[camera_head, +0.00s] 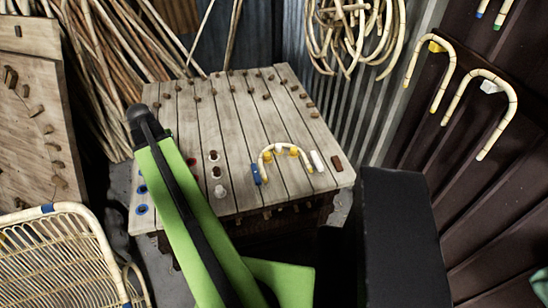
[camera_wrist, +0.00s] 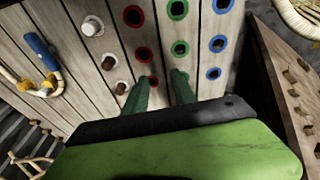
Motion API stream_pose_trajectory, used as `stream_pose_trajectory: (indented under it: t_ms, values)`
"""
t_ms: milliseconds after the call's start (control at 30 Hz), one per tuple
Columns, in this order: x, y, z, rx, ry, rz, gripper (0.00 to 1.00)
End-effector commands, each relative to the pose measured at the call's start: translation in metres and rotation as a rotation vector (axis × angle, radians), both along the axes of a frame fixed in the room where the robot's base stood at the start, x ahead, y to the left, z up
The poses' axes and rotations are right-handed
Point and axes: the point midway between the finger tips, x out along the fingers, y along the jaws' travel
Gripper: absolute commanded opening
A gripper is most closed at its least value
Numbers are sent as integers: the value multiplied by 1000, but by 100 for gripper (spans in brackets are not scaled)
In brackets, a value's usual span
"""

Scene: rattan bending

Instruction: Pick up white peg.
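The white peg (camera_head: 219,191) stands upright in the nearest hole of a short row on the slatted wooden bench (camera_head: 238,126), with two brown pegs in line behind it. In the wrist view the white peg (camera_wrist: 92,26) is at the upper left, beyond the brown pegs (camera_wrist: 108,63). My gripper (camera_wrist: 160,84) has its two dark green fingers spread, with nothing seen between them. The fingers are over the red and green ringed holes, to the right of the white peg and apart from it. In the head view my green arm hides the fingers.
A bent rattan piece (camera_head: 270,150) curves around yellow pegs beside a blue peg (camera_head: 256,174). A white block (camera_head: 317,160) and a brown block (camera_head: 337,162) lie near the bench's right edge. Blue-ringed holes (camera_head: 142,210) are at the left. A rattan chair (camera_head: 60,250) stands at lower left.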

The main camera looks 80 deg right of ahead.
Motion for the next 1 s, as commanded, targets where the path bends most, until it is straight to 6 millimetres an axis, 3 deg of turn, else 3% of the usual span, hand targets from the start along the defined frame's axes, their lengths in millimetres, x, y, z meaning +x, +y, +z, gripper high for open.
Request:
stream_pose_trajectory:
  t_ms: [33, 100, 200, 300, 400, 533, 733, 1000]
  values:
    - [-39, -46, 0, -20, -12, -123, 32]
    - [-99, -99, 2, -54, -28, -289, 32]
    - [-186, -156, 4, -99, -46, -505, 32]
    - [-261, -190, 6, -138, -58, -671, 32]
    - [-312, -207, 8, -166, -64, -778, 32]
    - [-341, -213, 9, -181, -67, -839, 32]
    - [-343, -215, 3, -183, -67, -842, 32]
    - [-348, -232, -48, -183, -67, -839, 32]
